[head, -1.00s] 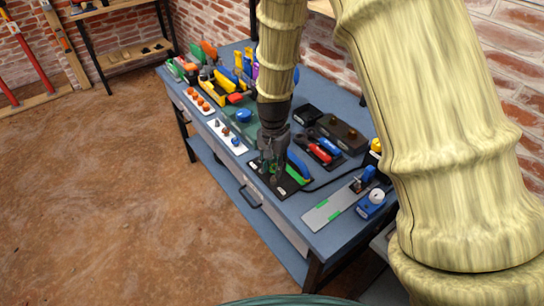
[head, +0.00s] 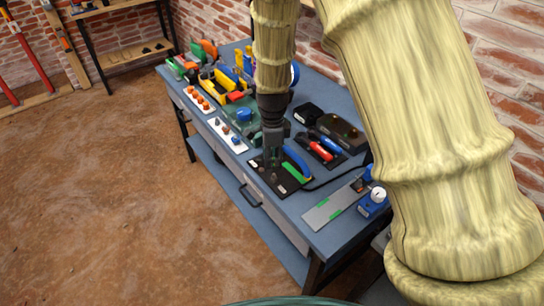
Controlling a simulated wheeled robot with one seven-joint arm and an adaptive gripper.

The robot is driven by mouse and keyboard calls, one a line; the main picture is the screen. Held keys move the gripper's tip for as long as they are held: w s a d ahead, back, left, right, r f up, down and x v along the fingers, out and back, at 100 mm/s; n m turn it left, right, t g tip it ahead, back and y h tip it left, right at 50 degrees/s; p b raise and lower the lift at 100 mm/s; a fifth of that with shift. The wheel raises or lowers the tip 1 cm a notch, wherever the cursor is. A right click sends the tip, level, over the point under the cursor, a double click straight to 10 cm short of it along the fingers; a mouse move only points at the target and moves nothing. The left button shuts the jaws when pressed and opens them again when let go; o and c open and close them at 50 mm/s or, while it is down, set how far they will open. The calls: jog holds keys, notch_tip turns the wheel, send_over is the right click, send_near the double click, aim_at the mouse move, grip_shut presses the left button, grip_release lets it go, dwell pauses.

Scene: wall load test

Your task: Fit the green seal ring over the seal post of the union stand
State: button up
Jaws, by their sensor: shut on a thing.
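My gripper (head: 272,158) points straight down over a black board (head: 262,183) on the blue workbench. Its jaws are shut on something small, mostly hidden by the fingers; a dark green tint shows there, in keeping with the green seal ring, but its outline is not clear. Small dark knobs or posts stand on the black board just below the fingertips. I cannot tell which of them, if any, is the seal post of the union stand, nor whether the held thing touches one. A green strip and a blue curved piece (head: 298,160) lie right beside the gripper.
Red and blue-handled tools (head: 322,150) on a black mat lie to the right. A grey plate (head: 328,210) and a blue device with a white knob (head: 374,201) are nearer the front right. White trays (head: 226,136) of small parts line the left edge.

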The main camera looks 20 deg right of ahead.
notch_tip(320, 180, down, 3)
jog(key=b, duration=0.2)
jog(key=shift+f+b, duration=0.15)
jog(key=shift+b, duration=0.2)
jog(key=shift+f, duration=0.45)
jog(key=shift+p, duration=0.55)
jog(key=shift+f+b, duration=0.4)
jog(key=shift+f, duration=0.9)
dwell(0.3)
jog(key=o, duration=1.1)
jog(key=shift+r, duration=0.15)
